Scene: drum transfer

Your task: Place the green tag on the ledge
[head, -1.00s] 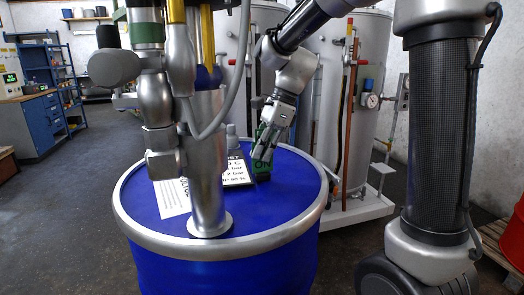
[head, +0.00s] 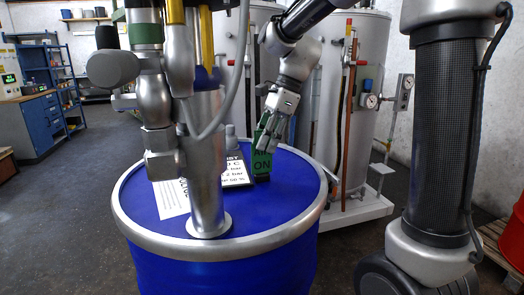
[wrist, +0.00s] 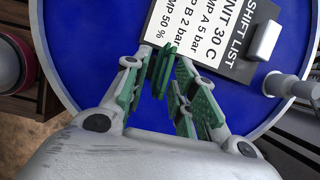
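The green tag (head: 262,165) stands upright on the blue drum's top, just right of the shift-list sign, with part of its lettering showing. My gripper (head: 274,142) is at the tag's upper right, its fingers pointing down and covering part of it. In the wrist view my gripper (wrist: 163,80) shows two spread fingers with green strips along them. I cannot clearly make out a ledge; the tag's foot is low beside the sign.
The shift-list sign (head: 235,170) is tight beside the tag, with a white sheet (head: 171,199) to its left. A metal pipe (head: 207,165) rises from the drum (head: 270,216) in front of them. Tall grey tanks (head: 352,100) stand behind. The drum's front right top is clear.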

